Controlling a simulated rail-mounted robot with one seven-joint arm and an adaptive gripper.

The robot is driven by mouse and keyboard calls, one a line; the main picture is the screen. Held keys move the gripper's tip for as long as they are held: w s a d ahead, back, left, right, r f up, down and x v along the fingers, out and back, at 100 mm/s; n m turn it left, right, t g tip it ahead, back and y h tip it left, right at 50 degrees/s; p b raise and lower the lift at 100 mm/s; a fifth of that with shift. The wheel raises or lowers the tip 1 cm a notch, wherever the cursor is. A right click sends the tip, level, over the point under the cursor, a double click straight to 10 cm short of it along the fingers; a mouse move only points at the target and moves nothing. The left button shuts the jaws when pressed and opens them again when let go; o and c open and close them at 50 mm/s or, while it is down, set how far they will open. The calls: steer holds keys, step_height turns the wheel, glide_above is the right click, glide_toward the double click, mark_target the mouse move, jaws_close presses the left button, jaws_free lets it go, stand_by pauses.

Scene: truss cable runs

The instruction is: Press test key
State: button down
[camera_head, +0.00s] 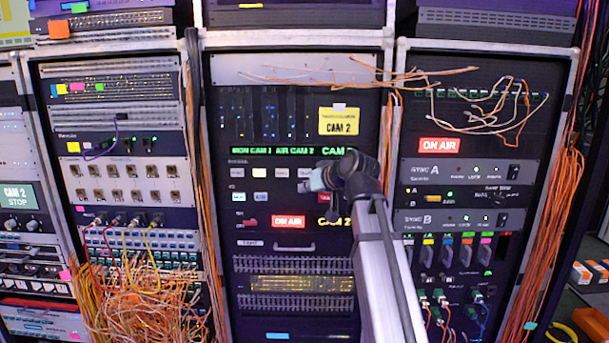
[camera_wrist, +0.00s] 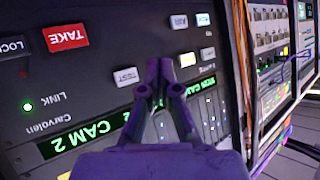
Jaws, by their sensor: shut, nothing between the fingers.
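My gripper (camera_head: 314,183) is shut and empty in front of the middle rack's panel in the head view. In the wrist view its fingertips (camera_wrist: 160,64) are together, between a white key (camera_wrist: 126,76) on the left and a lit, pale yellow key (camera_wrist: 187,60) on the right. I cannot tell whether the tips touch the panel. Two more pale keys (camera_wrist: 179,21) (camera_wrist: 202,19) sit further up. A red TAKE key (camera_wrist: 66,37) and a LOCK key (camera_wrist: 12,47) are at upper left. No test label is legible to me, so I cannot tell which key it is.
A green display strip (camera_head: 290,150) runs above the keys. A green LINK light (camera_wrist: 28,106) glows on the panel. Orange cables (camera_head: 150,305) hang at left and loose cables (camera_head: 485,110) at upper right. SYNC units (camera_head: 460,172) stand at right.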

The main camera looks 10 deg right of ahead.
mark_target(307, 177)
steer(key=shift+w+d+b, duration=0.3)
steer(key=shift+w, duration=1.15)
steer(key=shift+w+d+b, duration=0.3)
steer(key=shift+w, duration=1.1)
steer(key=shift+w+d+b, duration=0.3)
steer(key=shift+w, duration=1.15)
steer(key=shift+w, duration=0.4)
steer(key=shift+w+d, duration=0.15)
steer(key=shift+w, duration=0.3)
steer(key=shift+s, duration=0.9)
steer(key=s, duration=0.2)
steer(key=s+a, duration=0.1)
steer(key=s, duration=0.2)
steer(key=shift+a+p, duration=0.2)
steer(key=shift+p, duration=0.1)
